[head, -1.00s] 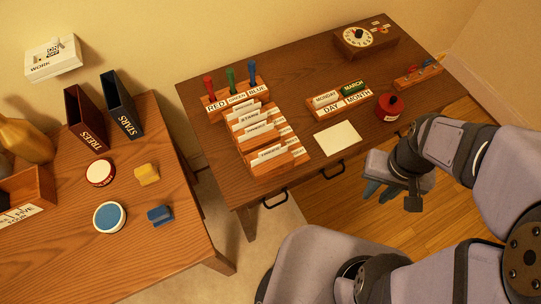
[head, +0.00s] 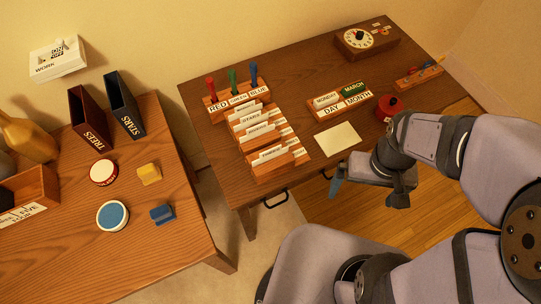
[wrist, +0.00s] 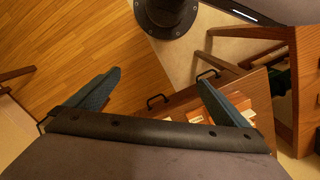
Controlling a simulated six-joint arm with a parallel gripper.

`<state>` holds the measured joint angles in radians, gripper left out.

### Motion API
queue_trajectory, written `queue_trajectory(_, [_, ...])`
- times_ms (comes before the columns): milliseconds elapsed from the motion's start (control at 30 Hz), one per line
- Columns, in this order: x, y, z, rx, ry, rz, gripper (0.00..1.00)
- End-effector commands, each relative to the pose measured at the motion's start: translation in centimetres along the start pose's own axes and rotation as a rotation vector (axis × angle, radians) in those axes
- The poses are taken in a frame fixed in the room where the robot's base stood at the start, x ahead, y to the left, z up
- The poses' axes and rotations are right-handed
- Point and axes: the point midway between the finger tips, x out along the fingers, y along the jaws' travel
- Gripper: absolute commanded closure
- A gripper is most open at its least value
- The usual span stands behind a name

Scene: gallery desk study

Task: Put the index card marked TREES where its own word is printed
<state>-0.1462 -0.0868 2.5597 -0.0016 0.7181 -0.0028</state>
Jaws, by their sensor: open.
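A stepped wooden card rack (head: 262,172) stands on the dark desk. Several white index cards stand in it with small printed words. The front card (head: 270,154) may read TREES, but its print is too small to be sure. A brown upright file box marked TREES (head: 89,128) stands on the left table, beside a dark file box marked STARS (head: 126,110). My gripper (head: 336,182) is open and empty, off the desk's front edge, to the right of the rack and lower in the picture. Its two blue fingers stand wide apart in the wrist view (wrist: 163,98).
A blank pale sheet (head: 338,137) lies right of the rack. The calendar block (head: 340,103), red round pot (head: 389,106) and dial box (head: 366,40) stand behind. Round tins and small blocks (head: 149,174) are on the left table. A gap separates the tables.

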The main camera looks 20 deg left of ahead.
Motion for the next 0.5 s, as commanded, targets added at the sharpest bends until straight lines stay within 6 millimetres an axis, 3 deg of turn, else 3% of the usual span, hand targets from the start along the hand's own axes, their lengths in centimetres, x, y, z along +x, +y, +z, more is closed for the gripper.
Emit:
queue_trajectory(100, [0.3, -3.0, 1.9, -0.152, -0.106, 0.015, 0.0])
queue_trajectory(233, [0.8, -6.6, 2.0, -0.331, -0.186, 0.047, 0.0])
queue_trajectory(367, [1.7, -10.8, 0.7, -0.482, -0.215, 0.076, 0.0])
queue_trajectory(500, [3.0, -15.5, -1.8, -0.594, -0.191, 0.087, 0.0])
